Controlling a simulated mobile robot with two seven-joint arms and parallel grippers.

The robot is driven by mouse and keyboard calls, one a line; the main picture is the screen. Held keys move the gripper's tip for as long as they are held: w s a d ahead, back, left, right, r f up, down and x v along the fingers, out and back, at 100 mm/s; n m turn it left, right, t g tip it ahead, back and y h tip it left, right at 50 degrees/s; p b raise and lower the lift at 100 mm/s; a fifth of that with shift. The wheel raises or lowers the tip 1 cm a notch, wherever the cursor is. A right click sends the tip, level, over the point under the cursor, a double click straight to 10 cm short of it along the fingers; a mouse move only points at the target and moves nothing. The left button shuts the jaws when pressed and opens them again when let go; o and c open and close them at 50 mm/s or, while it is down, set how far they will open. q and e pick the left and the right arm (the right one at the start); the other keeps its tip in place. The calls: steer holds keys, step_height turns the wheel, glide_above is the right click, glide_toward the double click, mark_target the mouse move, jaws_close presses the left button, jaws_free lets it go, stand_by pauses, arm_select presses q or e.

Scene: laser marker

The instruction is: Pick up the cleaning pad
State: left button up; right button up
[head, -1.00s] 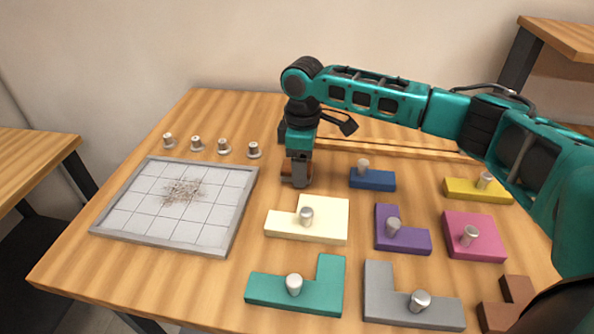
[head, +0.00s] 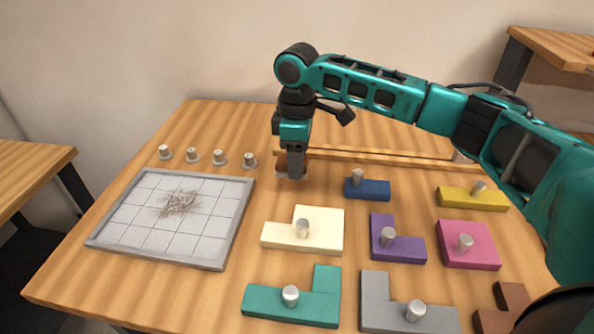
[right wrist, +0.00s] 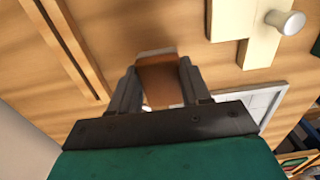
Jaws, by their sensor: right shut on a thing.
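The cleaning pad (head: 282,163) is a small brown block with a pale underside. It shows partly behind my right gripper (head: 293,168) in the head view, right of the row of knobs. In the right wrist view the pad (right wrist: 160,82) sits between the two fingers of the right gripper (right wrist: 158,88), which is shut on it. It appears held a little above the table; the exact gap is hard to tell. My left gripper is not in view.
A grey-framed tile board (head: 140,240) with a brown scribbled patch lies at the left. Small metal knobs (head: 192,156) stand behind it. Several knobbed puzzle blocks, such as a cream one (head: 325,226) and a blue one (head: 375,190), lie front and right. A wooden strip (head: 400,158) runs behind.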

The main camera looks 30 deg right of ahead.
step_height(320, 180, up, 16)
steer(key=p, duration=0.1)
steer(key=shift+f+p, duration=0.15)
steer(key=shift+p, duration=0.15)
steer(key=o, duration=0.5)
steer(key=shift+c, duration=0.2)
steer(key=c, duration=0.3)
steer(key=shift+c, duration=0.2)
steer(key=shift+a+f, duration=0.1)
